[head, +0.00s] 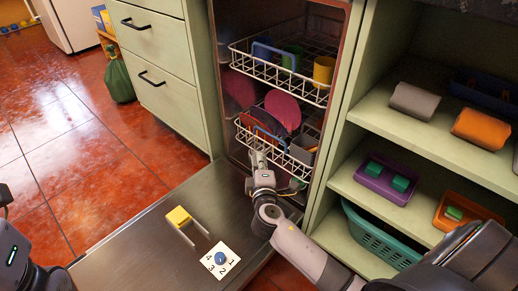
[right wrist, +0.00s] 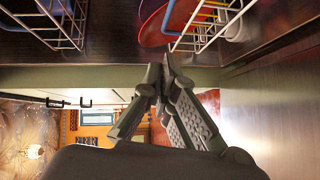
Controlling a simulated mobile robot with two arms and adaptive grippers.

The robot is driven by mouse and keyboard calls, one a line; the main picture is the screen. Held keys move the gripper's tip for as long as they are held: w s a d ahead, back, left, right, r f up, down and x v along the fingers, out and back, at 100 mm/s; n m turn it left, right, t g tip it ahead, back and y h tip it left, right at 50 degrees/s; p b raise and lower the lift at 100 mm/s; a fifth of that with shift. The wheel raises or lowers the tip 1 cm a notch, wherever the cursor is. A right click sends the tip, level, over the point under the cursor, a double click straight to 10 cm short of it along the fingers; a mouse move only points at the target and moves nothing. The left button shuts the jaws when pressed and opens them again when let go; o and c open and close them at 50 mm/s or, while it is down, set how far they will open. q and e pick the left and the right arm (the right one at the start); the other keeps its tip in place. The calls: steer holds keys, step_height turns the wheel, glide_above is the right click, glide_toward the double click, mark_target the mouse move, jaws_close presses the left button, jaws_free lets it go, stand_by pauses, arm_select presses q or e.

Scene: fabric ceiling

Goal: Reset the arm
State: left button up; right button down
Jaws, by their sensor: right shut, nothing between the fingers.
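My right arm reaches in from the lower right of the head view. Its gripper (head: 257,160) is at the front edge of the lower dishwasher rack (head: 281,150), over the lowered door. In the right wrist view the fingers (right wrist: 160,82) are together with nothing between them. The rack wires and a red plate (right wrist: 166,24) show close to the fingertips; I cannot tell whether they touch. Part of my left arm shows at the lower left of the head view, but its gripper is not visible.
The open dishwasher door (head: 150,225) lies flat, with a yellow-topped piece (head: 178,216) and a numbered card (head: 220,261) on it. The upper rack (head: 285,78) holds cups. Shelves (head: 395,125) with containers stand close on the right. Red floor (head: 75,135) is open on the left.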

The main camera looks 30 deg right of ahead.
steer(key=shift+s+a+r, duration=0.1)
steer(key=shift+s+a, duration=0.1)
steer(key=shift+s, duration=0.15)
